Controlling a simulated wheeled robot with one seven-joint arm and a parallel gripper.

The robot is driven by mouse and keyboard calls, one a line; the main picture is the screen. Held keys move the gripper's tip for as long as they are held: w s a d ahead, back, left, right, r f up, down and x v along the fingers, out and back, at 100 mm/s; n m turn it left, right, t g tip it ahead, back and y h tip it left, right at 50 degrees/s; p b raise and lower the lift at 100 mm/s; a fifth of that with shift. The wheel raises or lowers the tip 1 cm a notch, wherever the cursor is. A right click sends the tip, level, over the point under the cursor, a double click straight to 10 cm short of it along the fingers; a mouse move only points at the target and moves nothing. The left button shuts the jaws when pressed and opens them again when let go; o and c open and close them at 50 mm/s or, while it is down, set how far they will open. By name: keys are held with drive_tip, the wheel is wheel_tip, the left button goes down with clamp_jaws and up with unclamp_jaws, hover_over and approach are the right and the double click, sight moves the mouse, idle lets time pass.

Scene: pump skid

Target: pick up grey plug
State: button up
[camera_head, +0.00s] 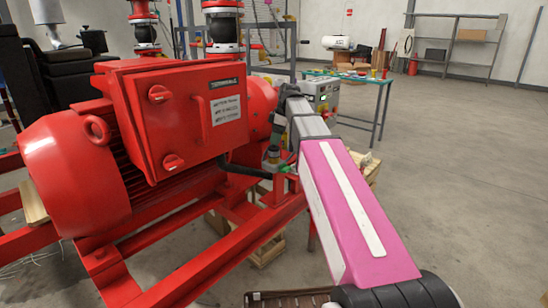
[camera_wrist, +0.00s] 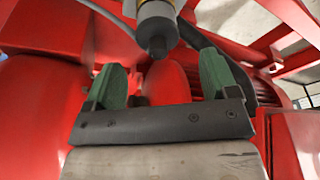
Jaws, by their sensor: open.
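The grey plug (camera_wrist: 157,22) shows at the top middle of the wrist view, a grey cylinder with a darker, narrower end. In the head view a small grey piece (camera_head: 271,154), apparently the plug, sits beside the red motor, with a dark cable near it. My gripper (camera_wrist: 162,80) is open, with its two green fingers apart. In the wrist view the plug lies above and between the fingertips, and I see no contact. In the head view my gripper (camera_head: 286,169) shows only as a bit of green close to the plug, mostly hidden by my arm.
The red motor (camera_head: 72,170) with its switch box (camera_head: 180,115) stands close on the left. The red skid frame (camera_head: 200,268) runs below. A green-topped table (camera_head: 350,76) with small items stands behind. Open floor (camera_head: 450,150) lies to the right.

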sight(273, 147)
drive_tip(key=shift+x, duration=3)
drive_tip(key=shift+w+d, duration=0.1)
drive_tip(key=c, duration=1.1)
